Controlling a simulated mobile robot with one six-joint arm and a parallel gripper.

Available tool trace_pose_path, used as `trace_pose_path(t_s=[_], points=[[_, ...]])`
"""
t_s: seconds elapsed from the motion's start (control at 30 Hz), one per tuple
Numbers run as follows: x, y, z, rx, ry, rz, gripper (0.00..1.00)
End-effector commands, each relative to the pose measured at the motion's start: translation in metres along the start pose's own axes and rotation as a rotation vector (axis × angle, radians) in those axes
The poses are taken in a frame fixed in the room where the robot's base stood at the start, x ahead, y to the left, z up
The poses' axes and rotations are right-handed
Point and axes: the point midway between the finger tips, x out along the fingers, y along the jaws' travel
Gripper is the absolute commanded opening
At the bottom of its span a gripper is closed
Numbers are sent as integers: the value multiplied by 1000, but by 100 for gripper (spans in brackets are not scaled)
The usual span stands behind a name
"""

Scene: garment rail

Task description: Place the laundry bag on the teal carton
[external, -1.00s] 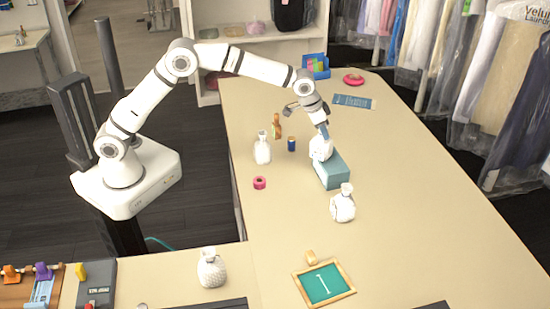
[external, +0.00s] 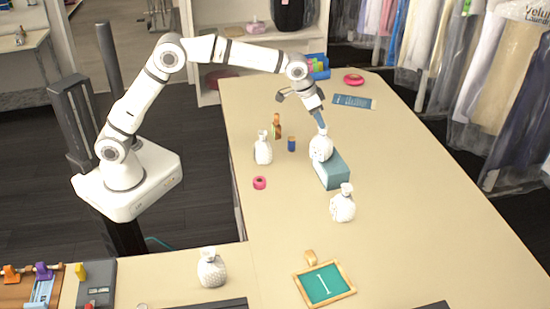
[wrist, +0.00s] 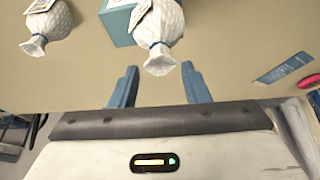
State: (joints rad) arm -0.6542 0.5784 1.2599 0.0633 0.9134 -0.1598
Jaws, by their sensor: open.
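A white laundry bag (external: 321,148) with a tied neck sits on top of the teal carton (external: 333,176), towards the carton's far end. In the wrist view the bag (wrist: 165,22) shows its blue tie and a tag, with part of the carton (wrist: 117,24) beside it. My gripper (external: 322,128) is just above the bag in the external view. In the wrist view its blue fingers (wrist: 158,86) are apart with nothing between them, and the bag's neck lies just beyond the tips.
Similar white bags stand nearby: one left of the carton (external: 263,151), one in front (external: 343,206), another at lower left (external: 211,270). The counter's right side is clear.

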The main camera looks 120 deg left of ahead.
Motion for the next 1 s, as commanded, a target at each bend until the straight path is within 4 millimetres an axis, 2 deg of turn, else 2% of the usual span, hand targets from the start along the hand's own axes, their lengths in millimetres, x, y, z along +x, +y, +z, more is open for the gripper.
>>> trace_pose_path(t_s=[0.1, 0.3, 0.63, 0.73, 0.87, 0.97, 1.0], points=[[-25, 0, 0, 0, 3, 0, 42], [-52, 0, 0, 0, 0, 0, 42], [-60, 0, 0, 0, -1, 0, 42], [-66, 7, 5, 12, -1, 5, 42], [-91, 38, 36, 74, -7, 30, 42], [-121, 71, 82, 155, -17, 62, 42], [-133, 84, 105, 192, -22, 76, 42]])
